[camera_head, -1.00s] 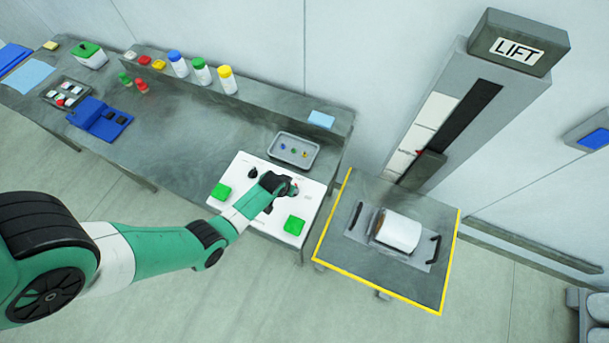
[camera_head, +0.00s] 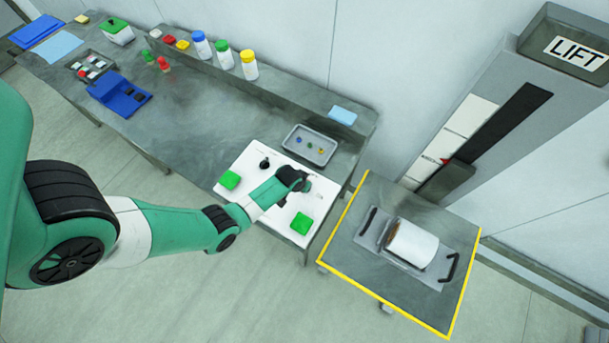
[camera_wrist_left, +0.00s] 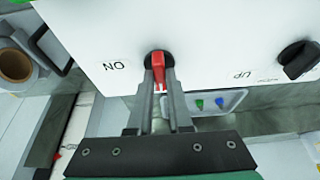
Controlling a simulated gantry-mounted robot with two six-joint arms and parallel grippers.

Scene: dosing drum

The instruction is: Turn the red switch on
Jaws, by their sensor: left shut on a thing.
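The red switch (camera_wrist_left: 158,66) is a red lever on a black round base on the white panel (camera_wrist_left: 215,30). The label ON, seen upside down, stands to its left in the left wrist view. The lever lies between the fingers of my left gripper (camera_wrist_left: 160,95), which is shut on it. The lever points nearly straight down in that view, tilted slightly. In the head view my left gripper (camera_head: 306,186) is at the right part of the white panel (camera_head: 262,158), and it hides the switch. My right gripper is not in view.
A black knob (camera_wrist_left: 298,60) sits beside the switch, near the label UP. Green buttons (camera_head: 229,180) (camera_head: 302,223) are on the panel. A grey tray (camera_head: 310,145) lies behind it. The lift table (camera_head: 345,245) with a white roll (camera_head: 412,245) stands to the right.

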